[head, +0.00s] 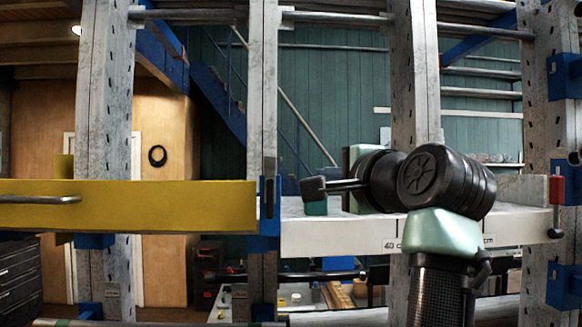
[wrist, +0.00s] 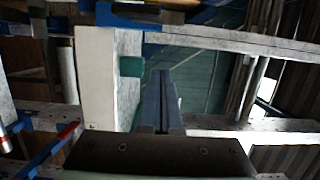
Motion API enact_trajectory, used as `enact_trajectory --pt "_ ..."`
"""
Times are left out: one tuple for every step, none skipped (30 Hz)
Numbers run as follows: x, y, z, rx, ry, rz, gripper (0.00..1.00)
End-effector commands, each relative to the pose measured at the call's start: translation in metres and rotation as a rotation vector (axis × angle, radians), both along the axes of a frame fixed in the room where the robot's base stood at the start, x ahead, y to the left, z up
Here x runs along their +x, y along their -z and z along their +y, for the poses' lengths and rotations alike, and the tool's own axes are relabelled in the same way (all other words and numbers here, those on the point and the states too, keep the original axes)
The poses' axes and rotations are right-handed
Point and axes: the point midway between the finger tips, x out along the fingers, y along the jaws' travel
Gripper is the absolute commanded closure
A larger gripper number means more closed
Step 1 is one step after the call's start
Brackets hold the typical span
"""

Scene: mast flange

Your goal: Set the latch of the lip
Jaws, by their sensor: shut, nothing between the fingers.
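The pale grey lip (head: 345,236) runs level across the right half of the head view, with printed marks on its face. My arm crosses in front of the lip. My gripper (wrist: 162,76) shows in the wrist view as two dark fingers lying together, shut and empty. It points past a pale panel at left, apart from it. I cannot make out the fingers in the head view. A red-ended blue bar (wrist: 45,148) is at lower left in the wrist view.
A yellow beam (head: 130,207) with a metal handle spans the left. Grey perforated uprights (head: 104,120) with blue brackets stand across the view. A teal block (wrist: 131,66) sits beside the pale panel. Behind are a green wall and blue stairs.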

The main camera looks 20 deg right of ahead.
Motion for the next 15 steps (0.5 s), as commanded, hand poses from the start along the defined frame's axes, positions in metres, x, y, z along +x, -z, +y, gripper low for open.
enact_trajectory --pt "0.012 -0.006 0.0 0.001 -0.002 0.005 1.0" --pt "0.019 -0.006 0.0 0.001 -0.002 0.005 1.0" --pt "0.027 -0.006 0.0 0.001 -0.002 0.005 1.0" --pt "0.033 -0.006 0.0 0.0 -0.002 0.005 1.0" --pt "0.04 -0.006 0.0 0.001 -0.002 0.005 1.0" --pt "0.048 -0.005 -0.001 0.001 -0.002 0.005 1.0" --pt "0.053 -0.006 -0.001 0.0 -0.002 0.003 1.0" --pt "0.058 -0.005 -0.001 0.0 -0.002 0.004 1.0" --pt "0.065 -0.005 -0.001 -0.001 -0.002 0.004 1.0" --pt "0.069 -0.005 -0.002 -0.001 -0.001 0.003 1.0" --pt "0.071 -0.004 0.005 -0.003 -0.002 0.002 1.0" --pt "0.072 -0.005 0.012 -0.004 -0.002 0.0 1.0" --pt "0.073 -0.004 0.017 -0.004 -0.001 0.001 1.0" --pt "0.074 -0.004 0.021 -0.005 -0.001 0.0 1.0" --pt "0.075 -0.004 0.024 -0.004 0.0 -0.001 1.0"
